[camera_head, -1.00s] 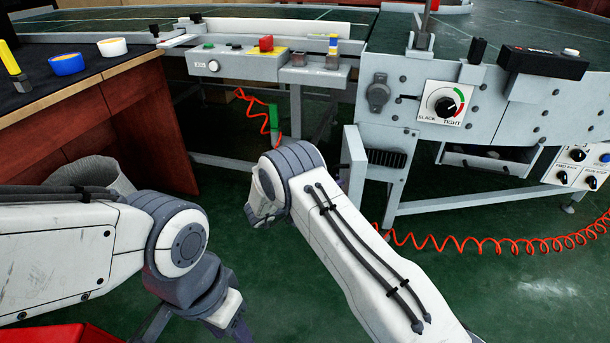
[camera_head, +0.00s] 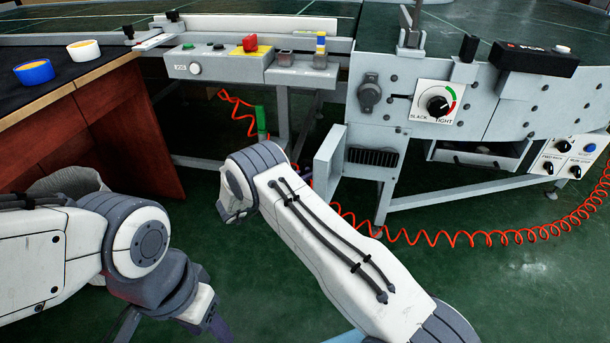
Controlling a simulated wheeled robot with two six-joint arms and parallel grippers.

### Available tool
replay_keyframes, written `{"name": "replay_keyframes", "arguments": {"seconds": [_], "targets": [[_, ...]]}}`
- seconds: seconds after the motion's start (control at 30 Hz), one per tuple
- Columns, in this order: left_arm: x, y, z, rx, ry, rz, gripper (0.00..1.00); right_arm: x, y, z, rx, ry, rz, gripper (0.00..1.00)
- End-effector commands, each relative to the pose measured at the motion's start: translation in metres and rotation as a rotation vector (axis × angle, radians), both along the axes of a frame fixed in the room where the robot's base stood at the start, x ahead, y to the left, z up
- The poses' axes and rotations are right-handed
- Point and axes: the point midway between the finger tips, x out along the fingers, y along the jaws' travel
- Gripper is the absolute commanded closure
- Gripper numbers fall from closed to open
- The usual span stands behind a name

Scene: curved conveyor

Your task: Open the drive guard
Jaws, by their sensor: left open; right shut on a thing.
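The drive guard appears to be the pale grey panel (camera_head: 328,160) on the conveyor's front. It stands swung out to the left, with a dark slotted opening (camera_head: 372,157) beside it. My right gripper (camera_head: 304,175) is almost wholly hidden behind my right arm; only a small dark part shows at the panel's left edge. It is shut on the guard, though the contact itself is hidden. My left gripper (camera_head: 208,315) is open and empty, low at the bottom left, well away from the guard. Its fingers are partly cut off from clear view.
A slack/tight dial (camera_head: 438,104) sits above the guard. A control box with a red switch (camera_head: 250,44) is to the left. An orange coiled hose (camera_head: 455,238) hangs below. A wooden bench (camera_head: 110,125) with tape rolls stands left.

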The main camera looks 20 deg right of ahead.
Motion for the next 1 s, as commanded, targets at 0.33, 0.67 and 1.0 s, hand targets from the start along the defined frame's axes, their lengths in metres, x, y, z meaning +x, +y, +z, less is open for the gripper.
{"name": "replay_keyframes", "arguments": {"seconds": [0.33,0.67,1.0], "targets": [[0.0,0.0,0.0,0.0,0.0,0.0,0.5,0.003,0.008,0.0,0.0,0.001,0.01,0.67],[0.0,0.0,0.0,0.0,0.0,0.0,0.5,0.003,0.01,0.0,0.0,0.001,0.012,0.53],[0.0,0.0,0.016,0.0,0.0,0.0,0.5,-0.009,0.056,0.002,-0.001,0.002,0.017,0.53]]}}
